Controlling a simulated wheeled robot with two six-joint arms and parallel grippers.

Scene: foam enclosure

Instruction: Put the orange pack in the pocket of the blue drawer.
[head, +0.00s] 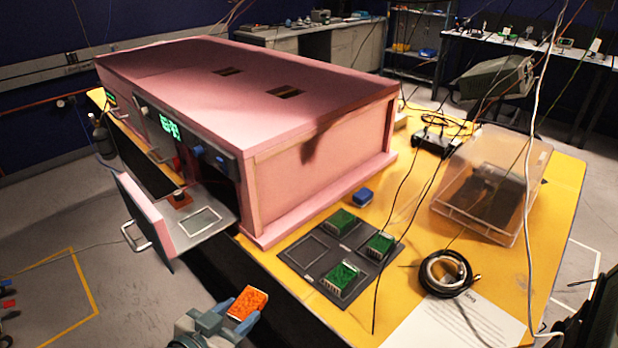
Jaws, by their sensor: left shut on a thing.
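The orange pack (249,302) is at the bottom of the head view. My left gripper (238,311), with blue-grey fingers, is shut on it and holds it in front of the yellow table's near edge. The open drawer (181,241) sticks out from the pink enclosure's front, left of and beyond the pack. Its front panel looks pink, not clearly blue, with a metal handle (134,236). A light rectangular outline marks the pocket (200,221) in its grey floor, and the pocket looks empty. A small orange-brown object (180,200) is deeper in the drawer. My right gripper is not in view.
The pink enclosure (320,187) fills the table's left part. A dark tray (352,256) holds several green packs, with one slot bare. A blue block (362,197), cable coil (445,272) and clear box (494,185) are farther right. Thin cables hang across the right side.

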